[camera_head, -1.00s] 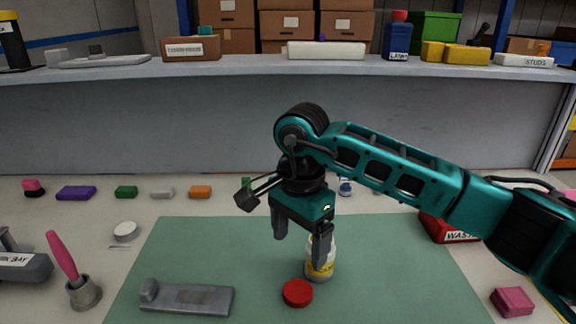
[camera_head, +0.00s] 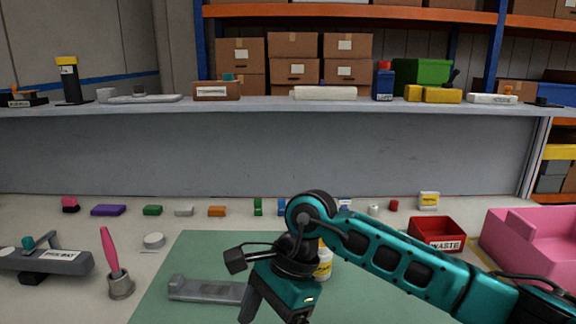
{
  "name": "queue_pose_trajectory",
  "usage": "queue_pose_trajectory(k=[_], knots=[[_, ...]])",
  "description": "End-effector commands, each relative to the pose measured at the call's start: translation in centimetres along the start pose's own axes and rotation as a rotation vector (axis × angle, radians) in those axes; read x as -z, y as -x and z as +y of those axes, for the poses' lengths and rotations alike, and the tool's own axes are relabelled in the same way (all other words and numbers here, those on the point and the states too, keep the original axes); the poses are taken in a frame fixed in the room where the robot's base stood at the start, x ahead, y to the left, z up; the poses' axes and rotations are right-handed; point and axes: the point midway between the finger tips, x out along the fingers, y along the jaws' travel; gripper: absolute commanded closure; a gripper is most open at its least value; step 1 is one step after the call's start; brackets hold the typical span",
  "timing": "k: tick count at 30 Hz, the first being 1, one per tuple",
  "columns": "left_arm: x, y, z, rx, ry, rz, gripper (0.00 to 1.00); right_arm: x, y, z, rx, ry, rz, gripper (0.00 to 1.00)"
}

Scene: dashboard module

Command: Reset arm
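My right gripper (camera_head: 272,312) comes in from the right on a teal arm and hangs at the bottom edge of the head view, over the green mat (camera_head: 205,255). Its fingers stand apart with nothing visible between them, though the lower ends are partly cut off. A white bottle with a yellow label (camera_head: 323,268) stands on the mat behind the gripper, partly hidden by the arm. The red cap is not visible now. My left gripper is not in view.
A grey holder (camera_head: 205,290) lies on the mat, with a pink-handled tool in a cup (camera_head: 120,285) to its left. The red waste bin (camera_head: 437,232) and a pink bin (camera_head: 530,240) are at the right. Small coloured blocks line the back below a shelf (camera_head: 200,106).

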Motion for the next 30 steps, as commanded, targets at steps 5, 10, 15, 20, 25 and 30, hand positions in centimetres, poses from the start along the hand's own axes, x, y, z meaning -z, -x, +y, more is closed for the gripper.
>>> queue_pose_trajectory(k=[5, 10, 15, 20, 25, 30], knots=[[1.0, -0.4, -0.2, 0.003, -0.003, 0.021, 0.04, -6.9, -2.6, 0.7, 0.027, -0.184, -0.469, 0.16], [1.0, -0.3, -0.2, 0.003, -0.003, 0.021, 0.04, -11.8, -0.8, 0.4, 0.02, -0.505, -1.002, 0.16], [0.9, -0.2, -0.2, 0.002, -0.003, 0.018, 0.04, -11.0, 2.7, -0.8, -0.04, -0.918, -1.516, 0.16], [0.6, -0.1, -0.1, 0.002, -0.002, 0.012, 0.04, -5.0, 4.1, -1.1, -0.138, -1.364, -1.961, 0.16], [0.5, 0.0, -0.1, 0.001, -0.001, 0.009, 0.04, 4.3, 1.4, 1.2, -0.282, -1.875, -2.388, 0.16], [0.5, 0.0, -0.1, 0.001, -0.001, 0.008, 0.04, 12.8, -5.1, 7.6, 0.317, 1.689, 1.941, 0.16]])
